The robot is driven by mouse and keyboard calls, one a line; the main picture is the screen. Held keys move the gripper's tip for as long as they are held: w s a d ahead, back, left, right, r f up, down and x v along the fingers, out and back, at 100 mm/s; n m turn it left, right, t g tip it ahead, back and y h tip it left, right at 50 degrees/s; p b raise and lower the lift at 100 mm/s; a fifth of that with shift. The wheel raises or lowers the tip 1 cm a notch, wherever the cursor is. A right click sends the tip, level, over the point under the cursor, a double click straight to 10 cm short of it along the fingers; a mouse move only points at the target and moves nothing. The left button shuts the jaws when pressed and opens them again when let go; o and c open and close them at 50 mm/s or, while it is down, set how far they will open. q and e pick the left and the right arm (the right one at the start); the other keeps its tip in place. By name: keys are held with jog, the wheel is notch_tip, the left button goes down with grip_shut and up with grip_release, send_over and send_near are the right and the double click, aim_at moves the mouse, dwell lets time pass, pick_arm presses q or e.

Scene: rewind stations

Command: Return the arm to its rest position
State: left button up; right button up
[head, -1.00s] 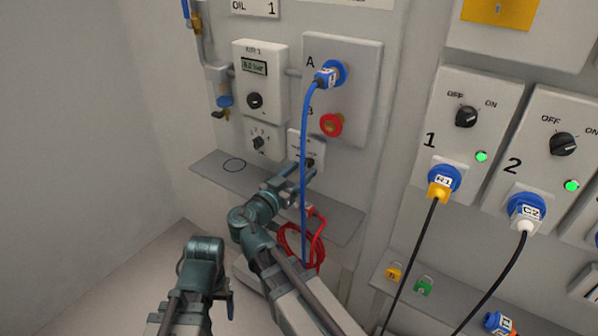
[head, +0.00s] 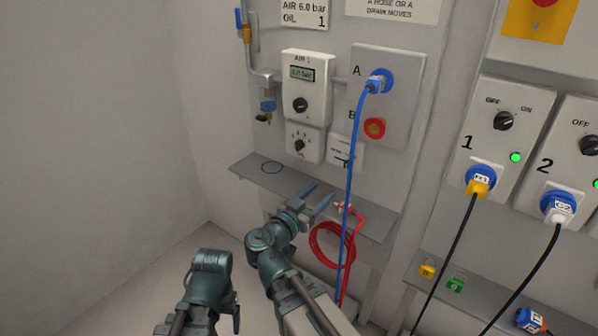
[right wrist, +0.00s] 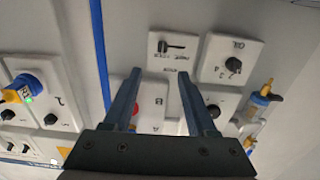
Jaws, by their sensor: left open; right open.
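My right gripper (head: 317,198) is in front of the grey shelf, below the small white lever plate (head: 346,152). Its two fingers are apart with nothing between them. In the right wrist view, the open fingers (right wrist: 156,88) point at the wall panels, and the lever plate (right wrist: 173,48) shows beyond them, apart from the tips. My left gripper (head: 224,298) is low at the left, near the bottom edge. It holds nothing that I can see, and its fingers are mostly hidden.
A blue hose (head: 350,180) hangs from port A just right of my right gripper. A red coiled hose (head: 330,245) hangs below the shelf (head: 255,174). Black cables (head: 445,260) hang further right. The left wall (head: 100,120) side is free.

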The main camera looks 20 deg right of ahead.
jog(key=s+a+r+n+g+y+p, duration=0.3)
jog(key=s+a+n+g+y+p, duration=0.8)
jog(key=a+p, duration=0.6)
jog(key=s+n+y+p, duration=0.2)
jog(key=s+n+p, duration=0.1)
jog(key=p, duration=0.5)
jog(key=shift+s+a+r, duration=0.2)
jog(key=shift+s+a, duration=0.1)
jog(key=shift+s, duration=0.5)
